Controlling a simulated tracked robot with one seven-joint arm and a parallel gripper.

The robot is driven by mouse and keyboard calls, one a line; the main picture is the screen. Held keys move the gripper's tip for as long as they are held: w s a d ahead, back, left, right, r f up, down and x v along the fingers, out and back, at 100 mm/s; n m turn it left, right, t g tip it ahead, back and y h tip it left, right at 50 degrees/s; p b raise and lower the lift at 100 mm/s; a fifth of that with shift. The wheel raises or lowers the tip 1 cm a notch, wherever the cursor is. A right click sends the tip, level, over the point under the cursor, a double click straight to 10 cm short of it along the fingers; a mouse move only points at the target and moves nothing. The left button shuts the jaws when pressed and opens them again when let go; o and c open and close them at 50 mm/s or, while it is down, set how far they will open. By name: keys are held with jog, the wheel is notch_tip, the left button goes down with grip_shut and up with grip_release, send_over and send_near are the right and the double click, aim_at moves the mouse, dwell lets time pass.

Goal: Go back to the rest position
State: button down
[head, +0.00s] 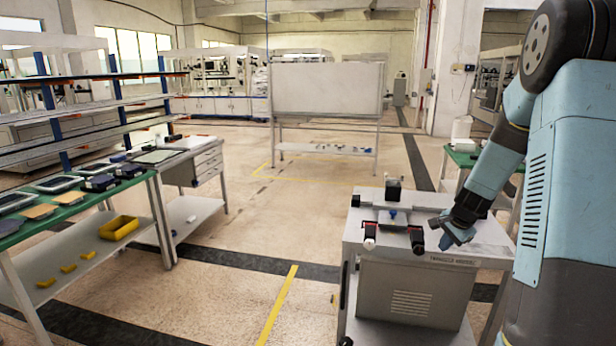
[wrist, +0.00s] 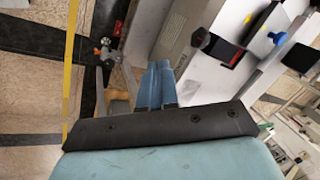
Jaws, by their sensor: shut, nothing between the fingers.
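My gripper (head: 450,241) is on the right in the head view, at the end of my blue and dark arm, beside the right front part of a grey machine cart (head: 410,288). In the wrist view my gripper (wrist: 160,68) shows two blue fingers close together, with nothing between them. The cart's top holds a fixture with black and red parts (head: 393,228) and a small blue knob (head: 392,213). The fixture also shows in the wrist view (wrist: 228,54), to the right of the fingers. I cannot tell the exact gap between my gripper and the cart top.
A green-topped bench (head: 135,186) with trays and dark devices stands at the left. A yellow bin (head: 119,228) is on its lower shelf. A white board on a stand (head: 327,90) is at the back. The floor between (head: 245,225) is clear. Another green table (head: 462,157) is behind my arm.

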jog(key=s+a+r+n, duration=0.4)
jog(key=s+a+r, duration=0.25)
jog(key=r, duration=0.25)
jog(key=s+a+r+n, duration=0.3)
jog(key=s+a+r, duration=0.35)
jog(key=r, duration=0.25)
jog(key=s+a+r+n, duration=0.2)
jog(key=s+r+n, duration=0.1)
jog(key=s, duration=0.7)
jog(key=s+a+r+n+t, duration=0.1)
jog(key=s+a+r+n, duration=0.1)
jog(key=s, duration=0.8)
jog(key=shift+s+a+r+n, duration=0.35)
jog(key=shift+r+n, duration=0.15)
jog(key=shift+n, duration=0.2)
